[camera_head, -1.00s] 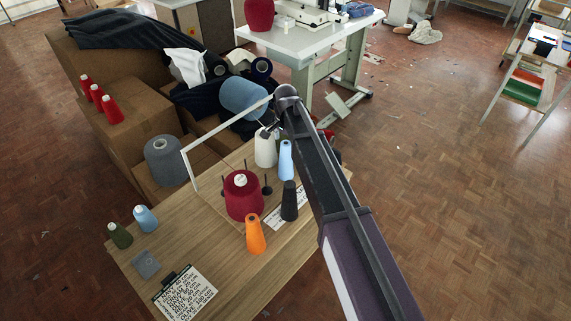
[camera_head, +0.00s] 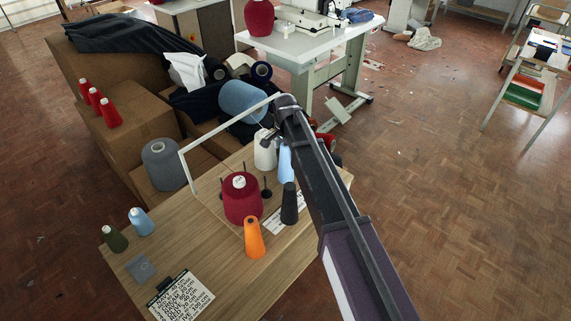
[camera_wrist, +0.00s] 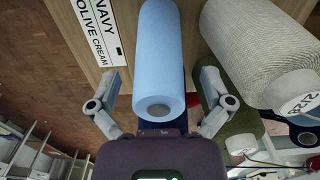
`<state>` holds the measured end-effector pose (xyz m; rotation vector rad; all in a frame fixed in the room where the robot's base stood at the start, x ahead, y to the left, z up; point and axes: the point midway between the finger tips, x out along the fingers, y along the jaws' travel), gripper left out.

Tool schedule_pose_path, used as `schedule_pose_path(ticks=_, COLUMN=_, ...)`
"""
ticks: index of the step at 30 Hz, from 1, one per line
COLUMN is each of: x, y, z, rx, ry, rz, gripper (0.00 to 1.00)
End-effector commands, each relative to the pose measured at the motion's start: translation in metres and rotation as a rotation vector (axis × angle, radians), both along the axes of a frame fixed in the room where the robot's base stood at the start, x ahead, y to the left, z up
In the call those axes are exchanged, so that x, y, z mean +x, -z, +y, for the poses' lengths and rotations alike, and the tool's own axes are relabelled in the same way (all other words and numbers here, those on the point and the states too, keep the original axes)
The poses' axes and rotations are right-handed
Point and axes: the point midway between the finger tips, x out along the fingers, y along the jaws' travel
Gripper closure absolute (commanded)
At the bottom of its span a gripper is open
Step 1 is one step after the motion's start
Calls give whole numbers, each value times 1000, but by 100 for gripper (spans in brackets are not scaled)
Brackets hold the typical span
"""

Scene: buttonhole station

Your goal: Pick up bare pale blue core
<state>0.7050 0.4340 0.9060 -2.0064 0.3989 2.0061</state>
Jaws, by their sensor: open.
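A pale blue core (camera_head: 286,162), smooth and tapering, stands on the wooden table among the cones, partly hidden behind my arm. In the wrist view the pale blue core (camera_wrist: 160,55) lies between my two fingers, with its round holed end toward me. My gripper (camera_wrist: 160,80) is open, one finger on each side of the core, with a gap showing at both sides. In the head view my gripper (camera_head: 270,137) is small and dark beside the white cone.
A cream cone (camera_wrist: 262,55) stands close to my right finger in the wrist view, with an olive cone (camera_wrist: 238,125) below it. A dark red cone (camera_head: 242,198), an orange core (camera_head: 254,239) and a black core (camera_head: 289,204) stand nearby. A white frame (camera_head: 187,172) rises at the table's back.

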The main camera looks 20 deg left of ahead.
Motion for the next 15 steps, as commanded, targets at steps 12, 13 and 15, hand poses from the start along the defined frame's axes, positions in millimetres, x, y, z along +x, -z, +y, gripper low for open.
schedule_pose_path(ticks=12, x=0, y=0, z=0, rx=0, ry=0, rz=0, gripper=72)
schedule_pose_path(ticks=13, x=0, y=0, z=0, rx=0, ry=0, rz=0, gripper=72)
schedule_pose_path(ticks=15, x=0, y=0, z=0, rx=0, ry=0, rz=0, gripper=72)
